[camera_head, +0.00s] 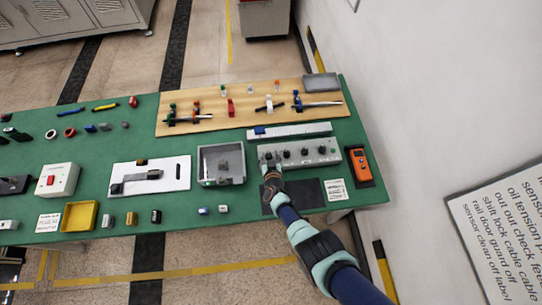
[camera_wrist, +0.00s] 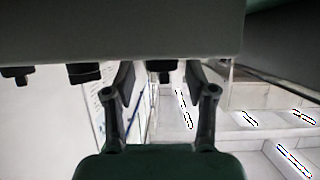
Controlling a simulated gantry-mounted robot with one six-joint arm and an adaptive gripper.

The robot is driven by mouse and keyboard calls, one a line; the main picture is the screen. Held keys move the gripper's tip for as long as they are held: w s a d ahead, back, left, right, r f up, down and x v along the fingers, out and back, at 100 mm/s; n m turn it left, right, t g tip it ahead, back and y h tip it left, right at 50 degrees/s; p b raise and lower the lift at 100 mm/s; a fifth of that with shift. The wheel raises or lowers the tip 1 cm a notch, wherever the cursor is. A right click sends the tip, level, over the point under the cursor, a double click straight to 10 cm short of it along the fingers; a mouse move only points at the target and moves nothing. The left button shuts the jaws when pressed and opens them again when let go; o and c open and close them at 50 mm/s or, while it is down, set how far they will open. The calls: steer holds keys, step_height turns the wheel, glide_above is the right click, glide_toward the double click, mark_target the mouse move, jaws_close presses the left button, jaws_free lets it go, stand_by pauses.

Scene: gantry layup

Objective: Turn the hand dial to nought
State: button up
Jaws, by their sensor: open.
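A grey control box (camera_head: 322,158) with a row of black dials stands on the green bench at the right. My gripper (camera_head: 270,170) is at the box's left end, in front of the leftmost dial, which is partly hidden in the head view. In the wrist view my gripper (camera_wrist: 160,80) is open, with one black dial (camera_wrist: 159,70) between its fingers and a gap on each side. A second dial (camera_wrist: 85,72) and a third dial (camera_wrist: 16,74) show to the left. No dial's marking can be read, so I cannot tell which is the hand dial or its setting.
An orange handheld device (camera_head: 359,166) lies to the right. A dark mat (camera_head: 308,194) lies in front. A wooden board (camera_head: 240,112) with fixtures is behind.

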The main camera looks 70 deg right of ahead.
steer(key=v, duration=1.1)
steer(key=shift+a+r, duration=0.1)
